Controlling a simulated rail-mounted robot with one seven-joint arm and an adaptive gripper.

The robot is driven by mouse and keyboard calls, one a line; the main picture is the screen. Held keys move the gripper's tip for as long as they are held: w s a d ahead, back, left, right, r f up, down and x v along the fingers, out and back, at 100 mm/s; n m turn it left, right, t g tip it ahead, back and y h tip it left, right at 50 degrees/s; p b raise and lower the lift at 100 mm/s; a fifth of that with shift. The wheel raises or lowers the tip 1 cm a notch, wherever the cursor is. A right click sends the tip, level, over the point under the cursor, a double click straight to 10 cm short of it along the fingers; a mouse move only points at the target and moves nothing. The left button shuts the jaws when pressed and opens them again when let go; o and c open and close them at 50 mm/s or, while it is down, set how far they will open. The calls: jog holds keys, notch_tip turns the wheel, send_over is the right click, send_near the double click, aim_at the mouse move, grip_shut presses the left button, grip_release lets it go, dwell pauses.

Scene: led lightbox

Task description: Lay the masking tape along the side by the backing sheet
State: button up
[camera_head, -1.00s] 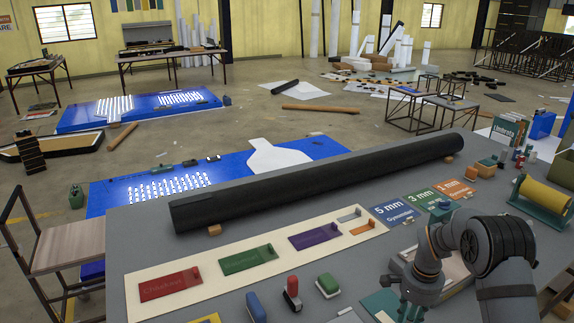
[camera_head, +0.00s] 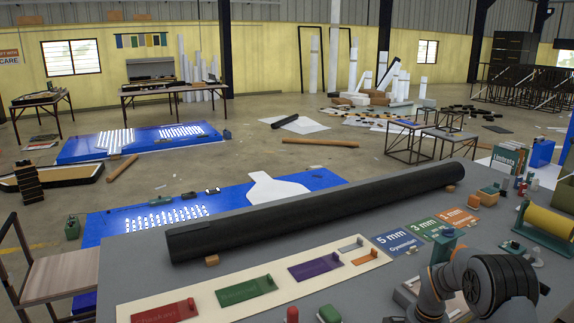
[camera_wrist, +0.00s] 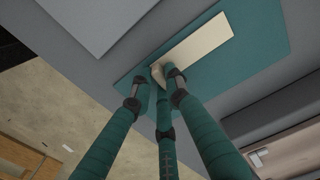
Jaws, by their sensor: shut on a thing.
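My gripper (camera_wrist: 160,76) has several teal fingers with dark joints. In the wrist view they are closed together on a small pale piece, mostly hidden by the fingertips. The tips are at the left end of a cream strip (camera_wrist: 200,48). This strip lies on a teal sheet (camera_wrist: 262,40) on the grey table. I cannot tell for sure which of these pale pieces is the masking tape and which the backing sheet, or whether the held piece touches the strip. In the head view the fingers are below the picture's edge.
A long black roll (camera_head: 320,212) lies across the grey table (camera_head: 140,280). A cream board (camera_head: 237,300) with coloured plates lies in front of it. A yellow roll (camera_head: 549,223) stands at the right. In the wrist view, a pale grey panel (camera_wrist: 100,18) lies near the teal sheet.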

grip_shut()
jog(key=shift+r+p, duration=1.1)
jog(key=shift+r, duration=0.95)
